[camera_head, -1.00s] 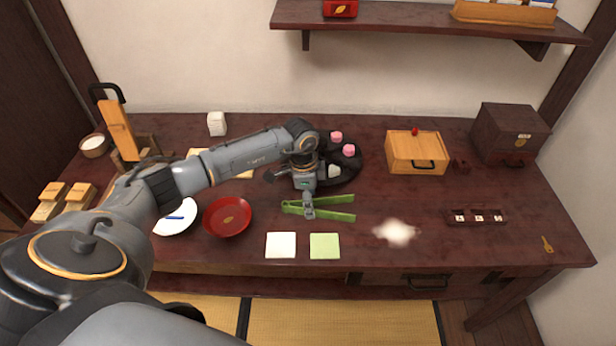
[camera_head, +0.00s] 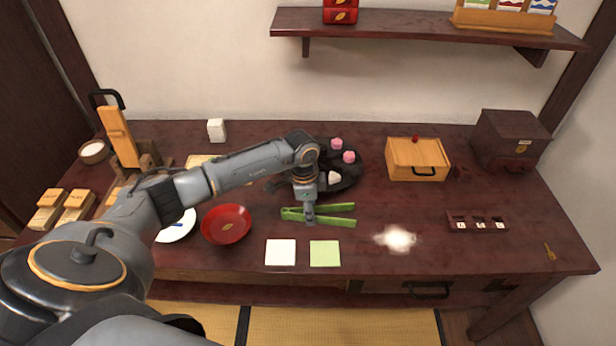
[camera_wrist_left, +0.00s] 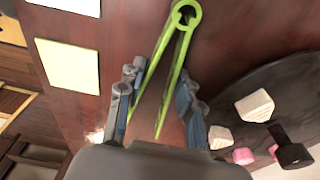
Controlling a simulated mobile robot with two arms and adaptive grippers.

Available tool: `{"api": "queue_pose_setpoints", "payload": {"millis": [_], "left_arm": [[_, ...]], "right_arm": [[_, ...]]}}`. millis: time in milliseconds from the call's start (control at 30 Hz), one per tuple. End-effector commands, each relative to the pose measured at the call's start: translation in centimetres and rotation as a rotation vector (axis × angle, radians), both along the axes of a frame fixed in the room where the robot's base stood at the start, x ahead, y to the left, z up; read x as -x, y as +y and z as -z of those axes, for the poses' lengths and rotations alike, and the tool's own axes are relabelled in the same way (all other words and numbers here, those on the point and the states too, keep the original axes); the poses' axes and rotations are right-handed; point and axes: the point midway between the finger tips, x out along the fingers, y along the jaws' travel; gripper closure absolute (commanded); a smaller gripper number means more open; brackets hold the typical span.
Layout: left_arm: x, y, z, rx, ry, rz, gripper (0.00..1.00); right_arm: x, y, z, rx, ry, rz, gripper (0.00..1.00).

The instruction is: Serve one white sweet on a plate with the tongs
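Green tongs (camera_head: 338,208) lie on the dark table, hinge to the left in the head view. In the left wrist view the tongs (camera_wrist_left: 178,60) pass between the fingers of my left gripper (camera_wrist_left: 162,85), which are apart on either side of them. In the head view my left gripper (camera_head: 309,218) points down over the tongs' left part. A white sweet (camera_wrist_left: 255,106) and pink sweets (camera_head: 348,157) sit on a round black tray (camera_wrist_left: 230,92), partly hidden by my arm in the head view. A white plate (camera_head: 170,235), partly behind my arm, and a red plate (camera_head: 227,224) lie left. My right gripper is not seen.
A white square card (camera_head: 281,252) and a green one (camera_head: 325,253) lie near the front edge. A wooden box (camera_head: 417,160) and a dark box (camera_head: 509,138) stand at the back right. A glowing white patch (camera_head: 396,238) is right of the cards.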

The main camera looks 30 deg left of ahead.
Motion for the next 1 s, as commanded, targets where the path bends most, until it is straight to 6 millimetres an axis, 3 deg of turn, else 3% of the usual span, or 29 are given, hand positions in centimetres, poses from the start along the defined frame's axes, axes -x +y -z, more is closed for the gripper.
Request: {"api": "queue_pose_setpoints", "payload": {"millis": [733, 1000], "left_arm": [[0.0, 0.0, -11.3, 0.000, -0.001, 0.000, 0.68], [0.0, 0.0, -11.9, 0.001, -0.001, 0.000, 0.68]], "right_arm": [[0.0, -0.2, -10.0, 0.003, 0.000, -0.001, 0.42], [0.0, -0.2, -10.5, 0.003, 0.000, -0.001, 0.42]]}}
